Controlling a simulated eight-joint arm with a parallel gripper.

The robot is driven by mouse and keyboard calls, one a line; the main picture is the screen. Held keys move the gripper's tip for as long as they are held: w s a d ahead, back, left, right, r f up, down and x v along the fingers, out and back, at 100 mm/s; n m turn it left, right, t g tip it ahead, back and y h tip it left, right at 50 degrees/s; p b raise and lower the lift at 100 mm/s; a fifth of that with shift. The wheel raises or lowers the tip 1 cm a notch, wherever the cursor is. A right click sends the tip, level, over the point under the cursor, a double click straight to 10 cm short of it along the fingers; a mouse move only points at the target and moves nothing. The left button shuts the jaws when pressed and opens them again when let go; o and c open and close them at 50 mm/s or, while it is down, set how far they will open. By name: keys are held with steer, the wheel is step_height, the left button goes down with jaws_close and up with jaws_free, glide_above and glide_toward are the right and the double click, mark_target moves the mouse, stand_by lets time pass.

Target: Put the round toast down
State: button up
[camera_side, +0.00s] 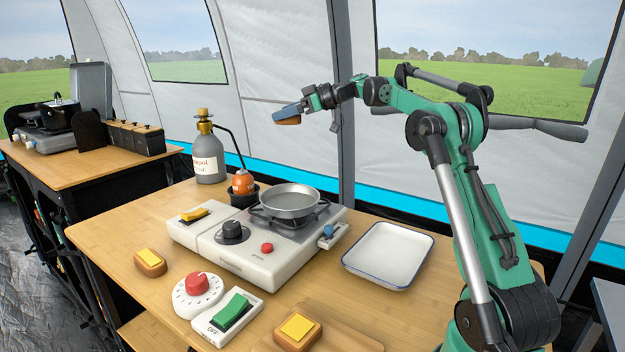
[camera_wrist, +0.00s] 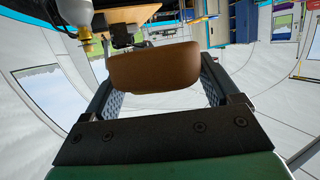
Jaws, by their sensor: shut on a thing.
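My gripper (camera_side: 289,112) is raised high above the back of the table, left of my arm's elbow. It is shut on a brown piece of toast with rounded edges, the round toast (camera_side: 288,121). In the wrist view the toast (camera_wrist: 155,68) sits between the two fingers, its plain brown side showing and its other faces hidden. Nothing is under the toast but air. Two other toasts with yellow squares on top are on the table: a rounded one (camera_side: 150,265) at the left and a squarer one (camera_side: 298,332) on a wooden board at the front.
A white camping stove (camera_side: 262,270) carries a grey pan (camera_side: 290,203). An empty white tray (camera_side: 388,258) lies right of the stove. A dial (camera_side: 190,305) and green switch (camera_side: 231,309) are in front.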

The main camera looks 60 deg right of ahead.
mark_target(290, 203)
step_height(290, 203, down, 20)
steer(key=shift+r, duration=0.2)
stand_by(0.4)
steer(key=shift+f, duration=0.15)
